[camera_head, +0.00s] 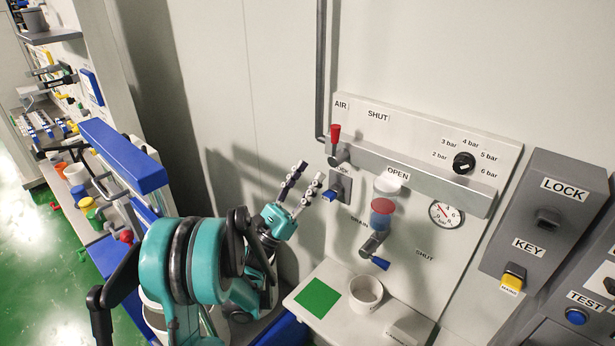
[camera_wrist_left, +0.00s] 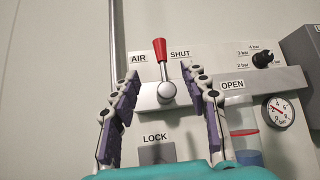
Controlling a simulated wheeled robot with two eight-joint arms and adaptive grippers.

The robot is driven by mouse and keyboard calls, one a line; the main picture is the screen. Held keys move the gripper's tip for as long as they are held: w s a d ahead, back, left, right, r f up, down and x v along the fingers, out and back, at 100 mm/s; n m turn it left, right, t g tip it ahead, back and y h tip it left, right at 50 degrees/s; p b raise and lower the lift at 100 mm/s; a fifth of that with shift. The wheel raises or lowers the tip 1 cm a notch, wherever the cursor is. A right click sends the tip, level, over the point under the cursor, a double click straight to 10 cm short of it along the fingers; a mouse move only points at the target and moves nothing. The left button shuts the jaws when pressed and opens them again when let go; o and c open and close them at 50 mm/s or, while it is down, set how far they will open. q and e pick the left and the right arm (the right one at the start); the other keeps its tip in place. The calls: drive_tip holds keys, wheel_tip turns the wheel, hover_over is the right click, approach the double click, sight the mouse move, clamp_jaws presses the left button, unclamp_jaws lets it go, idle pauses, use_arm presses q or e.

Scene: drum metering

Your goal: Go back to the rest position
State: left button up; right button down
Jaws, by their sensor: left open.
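My left gripper (camera_head: 304,187) is in front of the wall panel, left of the blue-tipped lock part (camera_head: 330,195). Its two fingers are spread apart with nothing between them. In the left wrist view the open fingers (camera_wrist_left: 168,100) frame the red-handled air valve (camera_wrist_left: 160,50), which stands upright beyond them. The same red handle (camera_head: 335,133) shows upright in the head view, beside the AIR label. My right gripper is not seen in either view.
The panel carries a black pressure knob (camera_head: 464,163), a gauge (camera_head: 445,214), a clear bowl with red contents (camera_head: 382,211) and a blue-handled drain valve (camera_head: 380,262). A white cup (camera_head: 366,292) and green pad (camera_head: 317,299) are on the shelf below. A grey lock box (camera_head: 545,225) stands right.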

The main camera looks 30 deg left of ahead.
use_arm(q)
drive_tip(key=s+d+f+m+g+b, duration=0.2)
drive_tip(key=d+f+m+g, duration=0.5)
drive_tip(key=d, duration=0.3)
drive_tip(key=s+d+f+m+g+b, duration=0.1)
drive_tip(key=s+d+f+m+g, duration=0.1)
drive_tip(key=d+f+m+g, duration=0.6)
drive_tip(key=s+d+f+m+g+y+b, duration=0.1)
drive_tip(key=s+f+m+g+y+b, duration=0.1)
drive_tip(key=s+f+m+y, duration=0.45)
drive_tip(key=s+a+f+m+y+b, duration=0.1)
drive_tip(key=s+a+f+m+y, duration=0.3)
drive_tip(key=s+a+m, duration=0.4)
drive_tip(key=shift+s+f+m, duration=0.7)
drive_tip(key=shift+s+m, duration=0.1)
drive_tip(key=shift+m, duration=0.15)
